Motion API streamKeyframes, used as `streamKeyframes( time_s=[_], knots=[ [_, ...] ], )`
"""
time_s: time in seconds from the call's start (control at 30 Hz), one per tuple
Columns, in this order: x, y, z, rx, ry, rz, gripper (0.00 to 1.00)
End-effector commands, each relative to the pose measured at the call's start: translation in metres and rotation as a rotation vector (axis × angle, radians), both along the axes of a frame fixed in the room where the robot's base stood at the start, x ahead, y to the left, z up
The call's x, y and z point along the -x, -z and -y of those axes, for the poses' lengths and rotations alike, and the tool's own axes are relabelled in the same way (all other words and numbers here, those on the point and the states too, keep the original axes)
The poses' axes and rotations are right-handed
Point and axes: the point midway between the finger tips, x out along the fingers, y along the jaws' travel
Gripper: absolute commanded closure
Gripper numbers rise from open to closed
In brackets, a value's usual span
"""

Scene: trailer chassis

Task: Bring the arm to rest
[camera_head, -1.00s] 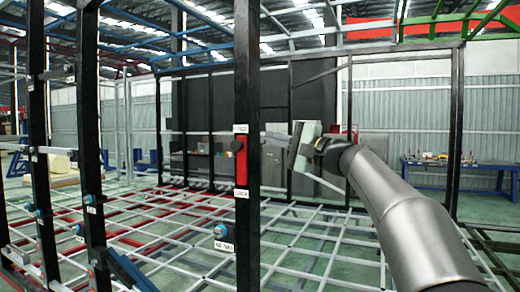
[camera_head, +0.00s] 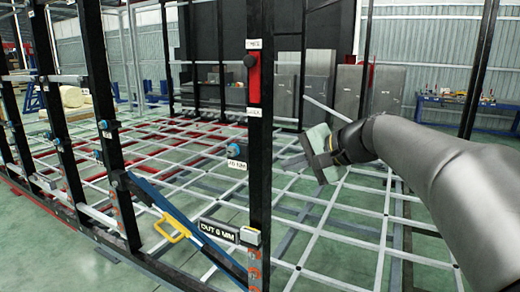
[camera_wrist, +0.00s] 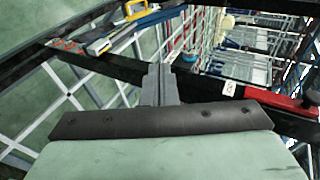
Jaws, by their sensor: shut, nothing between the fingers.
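My gripper (camera_head: 296,158) is at the end of my grey arm, which reaches in from the right in the head view. It is in the air over the white floor lattice, to the right of the black post with the red handle (camera_head: 254,78). In the wrist view my gripper (camera_wrist: 160,84) shows as two grey fingers together beyond a dark bar. It is shut and empty. The black post lies across the wrist view behind the fingers. I cannot tell the exact gap to it.
Black uprights (camera_head: 105,120) with blue knobs stand on the left. A blue bar with a yellow handle (camera_head: 172,228) and an "OUT 6 MM" label (camera_head: 218,230) are low in front. A blue workbench (camera_head: 465,112) stands at the back right. The white lattice (camera_head: 345,225) spreads below my arm.

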Motion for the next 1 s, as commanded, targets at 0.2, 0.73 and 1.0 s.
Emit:
streamKeyframes(
  time_s=[0.2, 0.73, 1.0],
  knots=[
    [0.103, 0.137, 0.007, 0.403, -0.144, -0.184, 1.00],
    [0.282, 0.292, 0.070, 1.005, -0.550, -0.353, 1.00],
    [0.283, 0.293, 0.071, 1.007, -0.554, -0.355, 1.00]
  ],
)
